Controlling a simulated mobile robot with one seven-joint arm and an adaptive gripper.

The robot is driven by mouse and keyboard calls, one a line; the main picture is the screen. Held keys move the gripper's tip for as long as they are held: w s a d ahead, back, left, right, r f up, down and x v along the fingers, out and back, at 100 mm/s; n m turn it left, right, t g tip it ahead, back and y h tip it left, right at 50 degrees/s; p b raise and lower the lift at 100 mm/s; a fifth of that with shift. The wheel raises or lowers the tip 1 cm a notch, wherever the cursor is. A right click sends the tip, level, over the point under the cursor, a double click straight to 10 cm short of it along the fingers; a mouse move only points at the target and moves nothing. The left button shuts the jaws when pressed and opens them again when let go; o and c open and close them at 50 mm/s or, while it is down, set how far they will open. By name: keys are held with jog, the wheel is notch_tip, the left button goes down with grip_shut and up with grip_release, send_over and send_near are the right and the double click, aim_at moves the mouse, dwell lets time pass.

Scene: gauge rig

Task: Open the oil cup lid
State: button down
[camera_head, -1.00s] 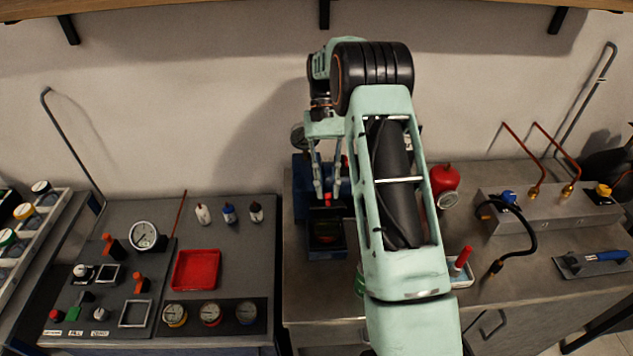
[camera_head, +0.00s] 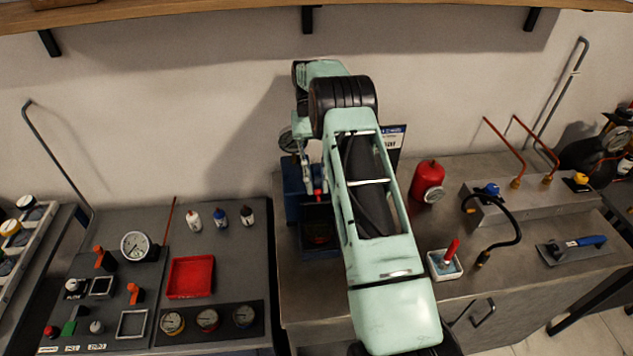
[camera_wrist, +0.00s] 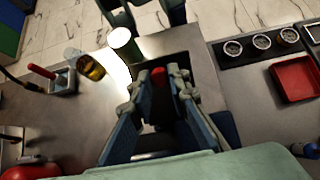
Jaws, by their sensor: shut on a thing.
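A blue device (camera_head: 291,188) stands on the middle bench against the wall, with a dark open box (camera_head: 318,245) at its front. A small red knob (camera_head: 317,193) shows above the box. It also shows in the wrist view (camera_wrist: 158,74), between my fingertips. My gripper (camera_head: 312,180) reaches down from above, its fingers close on both sides of the red knob and shut on it. The wrist view shows my gripper (camera_wrist: 163,80) over the dark box. The lid below the knob is mostly hidden, and I cannot tell whether it is raised.
A white tray with a red handle (camera_head: 446,264) and a red canister (camera_head: 428,178) stand right of my arm. An amber jar (camera_wrist: 88,66) and a pale cylinder (camera_wrist: 123,40) stand near the box. The left bench holds a red tray (camera_head: 190,278) and several gauges.

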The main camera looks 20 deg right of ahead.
jog(key=c, duration=1.8)
grip_release()
